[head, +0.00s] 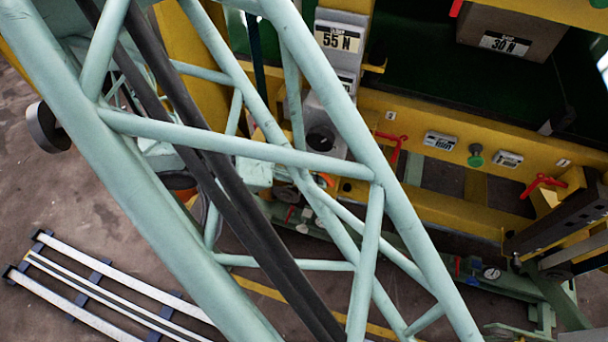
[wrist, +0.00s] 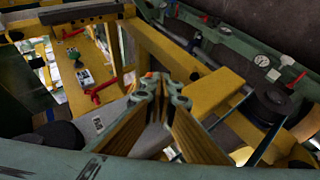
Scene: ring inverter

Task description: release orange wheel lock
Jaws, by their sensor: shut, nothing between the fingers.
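My gripper (wrist: 163,86) is in the middle of the wrist view, with its grey fingertips together and nothing between them. Its tips lie in front of a yellow beam (wrist: 210,88). A small orange spot (wrist: 149,74) shows just beside the tips; most of it is hidden, and I cannot tell if it is the wheel lock or if the tips touch it. In the head view a small orange part (head: 326,181) shows behind pale green bars, and I cannot tell if it is the lock. I cannot make out my gripper in the head view.
Pale green lattice bars block much of the head view. Red levers (head: 541,183) and a green knob (head: 475,156) sit on a yellow panel (head: 430,113). Blocks labelled 55 N (head: 338,38) and 30 N (head: 505,42) stand above. Rails (head: 125,282) lie on the floor.

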